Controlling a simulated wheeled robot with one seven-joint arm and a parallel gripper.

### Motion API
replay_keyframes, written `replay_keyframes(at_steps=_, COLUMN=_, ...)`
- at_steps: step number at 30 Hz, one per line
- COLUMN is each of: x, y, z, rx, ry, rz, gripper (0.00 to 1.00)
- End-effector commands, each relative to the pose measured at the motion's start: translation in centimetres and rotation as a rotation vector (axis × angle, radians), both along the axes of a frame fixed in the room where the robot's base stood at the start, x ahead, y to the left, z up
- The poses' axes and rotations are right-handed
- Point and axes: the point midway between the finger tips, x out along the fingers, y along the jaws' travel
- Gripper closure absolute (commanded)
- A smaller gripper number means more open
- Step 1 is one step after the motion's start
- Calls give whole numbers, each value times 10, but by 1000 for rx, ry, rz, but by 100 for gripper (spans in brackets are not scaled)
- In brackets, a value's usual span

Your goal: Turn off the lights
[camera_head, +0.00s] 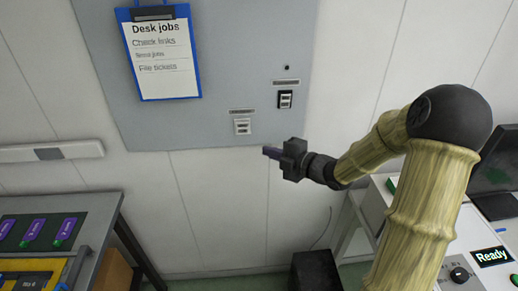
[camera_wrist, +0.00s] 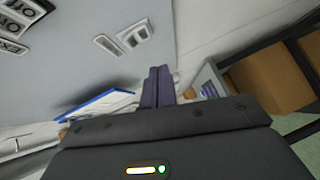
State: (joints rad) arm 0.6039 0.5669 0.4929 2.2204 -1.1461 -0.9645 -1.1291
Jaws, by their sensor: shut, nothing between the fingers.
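A white switch (camera_head: 242,127) sits low on the grey wall panel, under a small label strip. A black switch (camera_head: 285,99) sits higher and to its right, under another label. My gripper (camera_head: 267,152) is shut and empty, below and to the right of the white switch, apart from it in the picture. In the wrist view, my dark purple fingers (camera_wrist: 158,84) are together, and a pale switch (camera_wrist: 133,37) with its label strip shows beyond them at the upper left. I cannot make out the label wording or the switch positions.
The grey panel (camera_head: 225,60) also bears a blue clipboard (camera_head: 162,50) headed "Desk jobs". A table with purple items (camera_head: 70,228) stands at lower left. A desk with a monitor (camera_head: 495,160) and a "Ready" display (camera_head: 492,256) is at right.

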Motion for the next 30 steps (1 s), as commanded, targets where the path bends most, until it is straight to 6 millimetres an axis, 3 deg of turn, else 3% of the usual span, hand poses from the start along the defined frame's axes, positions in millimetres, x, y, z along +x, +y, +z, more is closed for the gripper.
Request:
replay_keyframes(at_steps=7, x=-20, y=-17, z=0, rx=0, ry=-1, rz=6, gripper=100)
replay_keyframes(at_steps=22, x=-20, y=-24, z=0, rx=-1, ry=6, rz=-10, gripper=100)
replay_keyframes(at_steps=26, x=-19, y=-23, z=-5, rx=-10, ry=86, rz=-67, gripper=100)
replay_keyframes(at_steps=30, x=-19, y=-32, z=-16, rx=-12, ry=285, rz=-247, gripper=100)
